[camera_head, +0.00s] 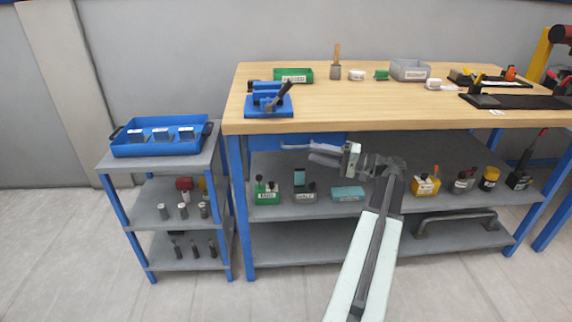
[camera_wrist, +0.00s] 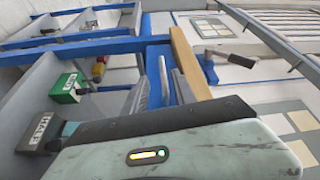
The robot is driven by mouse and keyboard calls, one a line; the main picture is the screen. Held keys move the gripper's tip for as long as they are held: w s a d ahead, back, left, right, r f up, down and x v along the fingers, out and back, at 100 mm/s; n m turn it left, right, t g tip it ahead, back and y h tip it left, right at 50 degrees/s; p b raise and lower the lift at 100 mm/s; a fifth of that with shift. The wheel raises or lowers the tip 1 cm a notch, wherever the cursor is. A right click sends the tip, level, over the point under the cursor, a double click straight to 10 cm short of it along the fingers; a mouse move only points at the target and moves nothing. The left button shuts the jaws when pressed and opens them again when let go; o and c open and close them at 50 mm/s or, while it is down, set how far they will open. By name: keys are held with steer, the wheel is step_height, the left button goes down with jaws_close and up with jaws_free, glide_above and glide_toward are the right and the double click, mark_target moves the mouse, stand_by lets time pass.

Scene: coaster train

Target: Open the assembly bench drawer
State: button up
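The assembly bench (camera_head: 400,116) has a wooden top and blue legs. Its blue drawer front (camera_head: 335,137) is under the top at the left and looks closed, partly hidden by my arm. A pale bar, seemingly the drawer handle (camera_head: 300,146), crosses the front. My gripper (camera_head: 322,155) is at this bar, pointing left. In the wrist view my gripper (camera_wrist: 160,92) has its two fingers apart, with a thin pale bar (camera_wrist: 163,78) between them and the blue drawer front (camera_wrist: 156,58) behind. I cannot tell whether the fingers touch the bar.
A blue clamp (camera_head: 268,103) stands on the bench top above the drawer. Labelled boxes, including a green one (camera_head: 267,196), stand on the shelf below. A grey cart (camera_head: 160,163) with a blue tray (camera_head: 160,149) stands left of the bench. The floor in front is clear.

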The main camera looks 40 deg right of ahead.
mark_target(297, 146)
steer(key=shift+s+d+r, duration=0.2)
steer(key=shift+d, duration=0.15)
steer(key=x, duration=0.8)
steer(key=shift+p, duration=0.4)
jaws_close()
stand_by(0.6)
